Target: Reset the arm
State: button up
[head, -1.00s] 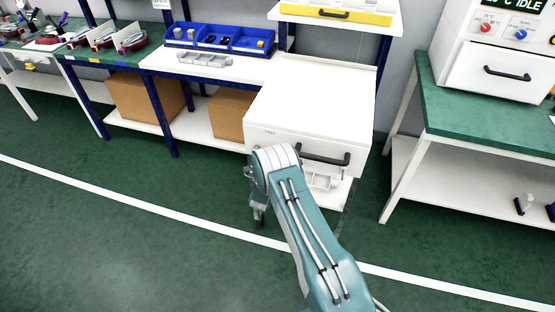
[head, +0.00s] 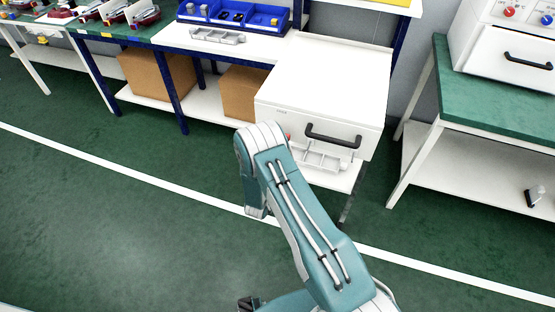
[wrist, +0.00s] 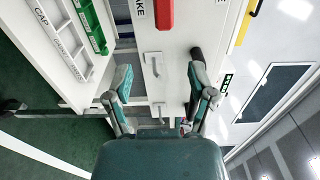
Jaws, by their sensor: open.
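My gripper (wrist: 158,78) shows in the wrist view with its two teal fingers spread wide. It is open, and nothing sits between the fingers. Behind the gap are white surfaces with grey handles (wrist: 153,65). In the head view my teal arm (head: 300,215) reaches up from the bottom, with its bend in front of the white drawer cabinet (head: 335,75). The gripper fingers cannot be made out clearly there.
The cabinet's drawer has a black handle (head: 333,136). A blue bin (head: 232,18) and a grey tray (head: 217,36) sit on the bench. A green-topped table (head: 490,105) stands at right. Cardboard boxes (head: 158,80) sit below the bench. The green floor at left is clear.

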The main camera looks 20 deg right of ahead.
jog(key=shift+w+r, duration=0.1)
jog(key=w+a+r+n+g+y, duration=0.1)
jog(key=w+a+r+n+y, duration=0.15)
jog(key=r, duration=0.55)
jog(key=w+a+r+n+y, duration=0.1)
jog(key=w+r+n+y, duration=0.2)
jog(key=r, duration=0.5)
jog(key=s+a+r+n+g+y, duration=0.1)
jog(key=s+r+n+y, duration=0.15)
jog(key=r, duration=0.45)
jog(key=s+a+r+n+g+y, duration=0.1)
jog(key=s+r+n+y, duration=0.1)
jog(key=s+r+n, duration=0.35)
jog(key=s+r+n+g+y, duration=0.1)
jog(key=s+r+n+g, duration=0.35)
jog(key=s+r, duration=0.75)
jog(key=s+d+n+g, duration=0.1)
jog(key=s+n, duration=0.2)
jog(key=s, duration=0.7)
jog(key=s+d+f+n+g+h, duration=0.1)
jog(key=s+n, duration=0.3)
jog(key=s, duration=0.6)
jog(key=shift+s+d, duration=0.4)
jog(key=shift+d, duration=0.4)
